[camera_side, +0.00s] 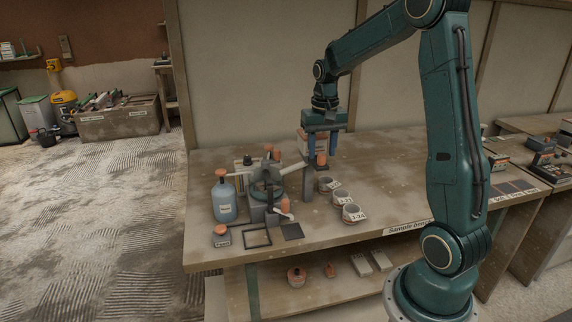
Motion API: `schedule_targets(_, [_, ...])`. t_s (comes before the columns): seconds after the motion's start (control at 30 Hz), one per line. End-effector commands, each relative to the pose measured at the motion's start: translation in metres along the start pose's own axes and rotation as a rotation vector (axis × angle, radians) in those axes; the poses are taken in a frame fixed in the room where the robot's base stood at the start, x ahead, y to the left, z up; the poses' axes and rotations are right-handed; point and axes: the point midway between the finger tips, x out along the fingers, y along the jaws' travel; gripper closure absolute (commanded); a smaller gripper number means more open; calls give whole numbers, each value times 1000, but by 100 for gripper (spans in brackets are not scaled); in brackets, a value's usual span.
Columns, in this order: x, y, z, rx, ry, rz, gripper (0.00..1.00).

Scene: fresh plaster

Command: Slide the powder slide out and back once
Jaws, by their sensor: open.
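A dispenser-like apparatus (268,190) with a dark round top, upright posts and a slanted pale arm stands on the left part of the bench. I cannot pick out the powder slide with certainty; it may be part of this apparatus, where details are too small. My gripper (322,157) points down above the bench, to the right of and behind the apparatus. Its blue fingers are apart. An orange-topped item (321,160) shows between them in the picture; whether it is between the fingers or behind them is unclear.
A blue bottle (224,202) and an orange-capped jar (221,238) stand left of the apparatus. A black square frame (257,247) and dark plate (292,231) lie in front. Several labelled cups (354,213) stand to the right. The bench (390,170) is clear behind the cups.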

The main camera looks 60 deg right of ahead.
Motion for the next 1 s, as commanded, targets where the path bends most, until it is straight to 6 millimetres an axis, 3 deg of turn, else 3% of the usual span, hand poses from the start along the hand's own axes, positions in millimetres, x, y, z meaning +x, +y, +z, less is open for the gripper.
schedule_targets(0.7, [-51, 0, 0, 0, 1, 0, 58])
schedule_targets(1.0, [-61, 0, 0, 0, 0, 0, 58])
